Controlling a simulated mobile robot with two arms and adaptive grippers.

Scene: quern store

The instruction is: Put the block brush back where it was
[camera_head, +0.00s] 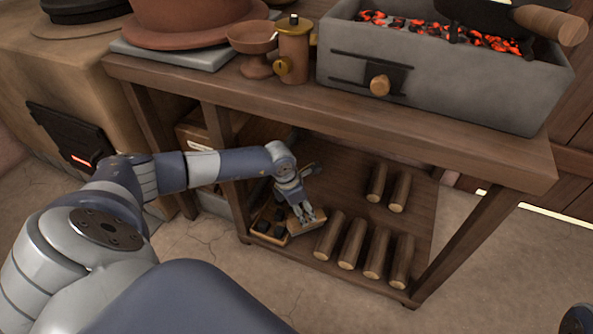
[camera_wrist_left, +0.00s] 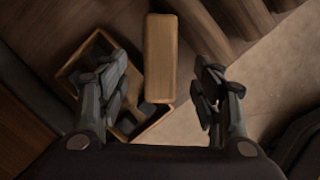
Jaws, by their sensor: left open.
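The block brush appears as a plain wooden block (camera_wrist_left: 160,58) in the left wrist view, lying lengthwise away from me, with any bristles hidden. In the head view a wooden block (camera_head: 294,227) shows on the lower shelf, partly covered by my gripper. My left gripper (camera_head: 308,216) is open above the shelf. In the wrist view its fingers (camera_wrist_left: 166,92) stand on either side of the block's near end, apart from it.
A small wooden box (camera_wrist_left: 68,73) with dark things inside sits left of the block. Several short logs (camera_head: 352,242) lie to the right on the shelf (camera_head: 335,190). The tabletop edge (camera_head: 330,119) overhangs the arm. A brazier with glowing coals (camera_head: 430,75) stands above.

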